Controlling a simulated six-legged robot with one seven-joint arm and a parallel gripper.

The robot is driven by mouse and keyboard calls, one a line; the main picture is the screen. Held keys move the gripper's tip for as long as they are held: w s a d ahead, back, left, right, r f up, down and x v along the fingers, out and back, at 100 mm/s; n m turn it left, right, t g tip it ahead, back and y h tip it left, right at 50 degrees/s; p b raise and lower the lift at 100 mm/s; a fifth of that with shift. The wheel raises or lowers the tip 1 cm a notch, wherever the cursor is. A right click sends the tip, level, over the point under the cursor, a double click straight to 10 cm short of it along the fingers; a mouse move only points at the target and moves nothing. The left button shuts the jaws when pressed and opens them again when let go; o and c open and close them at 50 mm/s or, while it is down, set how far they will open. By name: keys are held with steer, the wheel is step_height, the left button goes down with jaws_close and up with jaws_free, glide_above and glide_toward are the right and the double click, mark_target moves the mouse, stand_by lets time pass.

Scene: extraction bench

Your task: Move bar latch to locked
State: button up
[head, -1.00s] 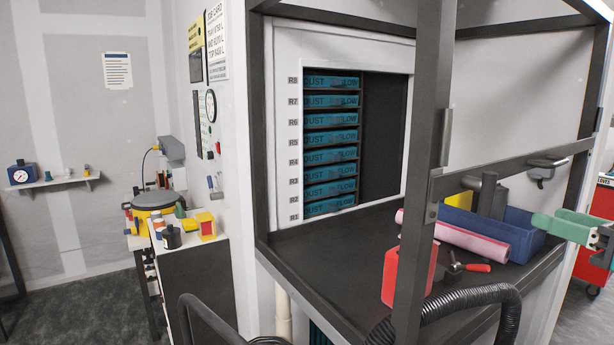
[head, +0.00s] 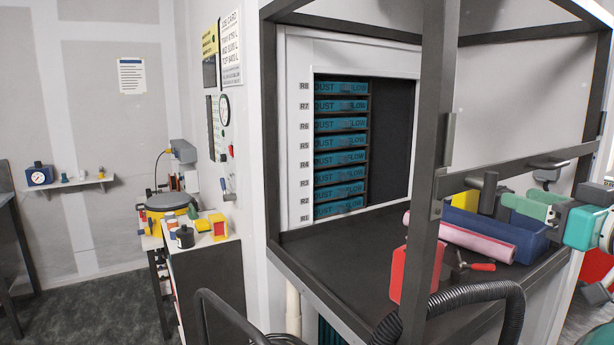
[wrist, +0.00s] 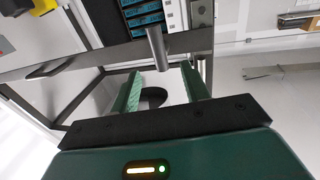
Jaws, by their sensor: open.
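The bar latch (head: 540,165) is a dark flat bar running across the open front of the bench frame, from the upright post to the right corner. A dark cylindrical handle (head: 488,192) sticks out from it near the post. The handle also shows in the wrist view (wrist: 158,48), roughly in line with the gap between my fingers. My gripper (head: 516,199) is green, open and empty, just right of the handle. In the wrist view my gripper (wrist: 161,72) has its fingers apart, with the handle beyond the tips. I cannot tell any contact.
A bracket (head: 437,192) sits on the upright post (head: 425,245). Behind the bar lie a blue bin (head: 535,235), a pink roll (head: 465,240), a red container (head: 397,275) and a red-handled tool (head: 478,267). A black hose (head: 470,297) curves in front.

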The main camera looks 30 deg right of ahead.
mark_target(494, 189)
steer(key=w, duration=0.8)
steer(key=shift+d+r, duration=0.1)
steer(key=shift+d, duration=0.15)
steer(key=c, duration=1)
